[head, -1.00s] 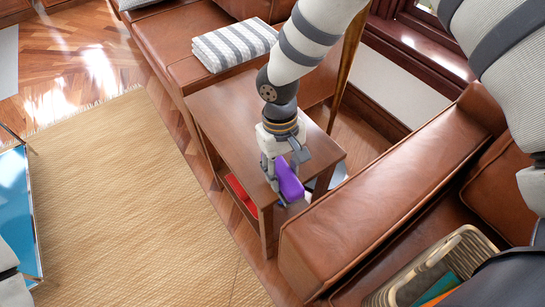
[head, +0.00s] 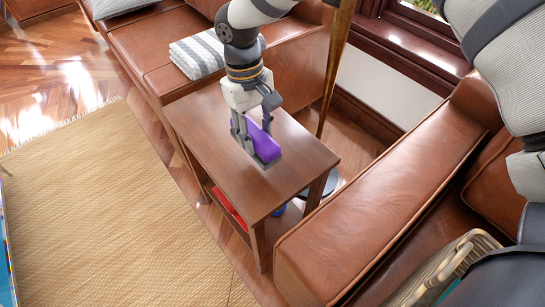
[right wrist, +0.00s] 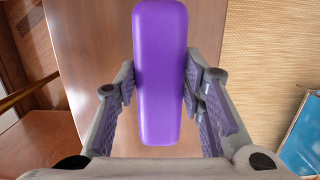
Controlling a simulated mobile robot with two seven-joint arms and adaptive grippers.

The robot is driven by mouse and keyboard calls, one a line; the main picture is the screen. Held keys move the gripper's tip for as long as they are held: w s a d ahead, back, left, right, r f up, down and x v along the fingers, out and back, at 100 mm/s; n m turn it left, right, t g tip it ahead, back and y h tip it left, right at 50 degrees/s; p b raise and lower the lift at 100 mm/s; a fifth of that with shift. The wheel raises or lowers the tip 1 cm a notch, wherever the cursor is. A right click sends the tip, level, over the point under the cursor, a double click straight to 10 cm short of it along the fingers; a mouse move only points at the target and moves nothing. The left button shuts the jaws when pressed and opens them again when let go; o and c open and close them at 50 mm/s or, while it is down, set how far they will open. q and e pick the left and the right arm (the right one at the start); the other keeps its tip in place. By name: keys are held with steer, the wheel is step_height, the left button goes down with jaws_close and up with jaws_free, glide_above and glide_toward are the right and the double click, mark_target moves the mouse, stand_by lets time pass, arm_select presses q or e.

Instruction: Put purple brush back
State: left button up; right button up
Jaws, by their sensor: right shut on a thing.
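The purple brush (head: 262,140) is a long block with rounded edges. My right gripper (head: 258,140) is shut on it over the wooden side table (head: 290,165). In the right wrist view the brush (right wrist: 160,75) stands lengthwise between the two fingers (right wrist: 160,90), with the table top behind it. In the head view the brush is low over the middle of the table; I cannot tell whether it touches the top. My left gripper is not in view.
A red item (head: 228,208) lies on the table's lower shelf. A brown leather armrest (head: 375,200) stands right of the table, and a sofa with a striped folded blanket (head: 195,55) behind. A wicker basket (head: 445,268) is at lower right. The woven rug (head: 110,200) is clear.

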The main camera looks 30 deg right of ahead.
mark_target(271, 155)
steer(key=s+f, duration=0.1)
steer(key=s+d+f, duration=0.1)
steer(key=f, duration=0.1)
steer(key=s+f, duration=0.1)
steer(key=f, duration=0.1)
steer(key=shift+s+d, duration=0.15)
steer(key=shift+d, duration=0.2)
step_height(271, 155, down, 3)
steer(key=shift+r, duration=0.2)
steer(key=shift+c, duration=0.5)
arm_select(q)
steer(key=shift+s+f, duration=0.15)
arm_select(e)
steer(key=o, duration=1.1)
steer(key=r, duration=0.4)
steer(key=w+r, duration=0.1)
steer(key=r, duration=0.3)
steer(key=w+r+p, duration=0.1)
steer(key=r, duration=0.3)
steer(key=shift+a, duration=0.15)
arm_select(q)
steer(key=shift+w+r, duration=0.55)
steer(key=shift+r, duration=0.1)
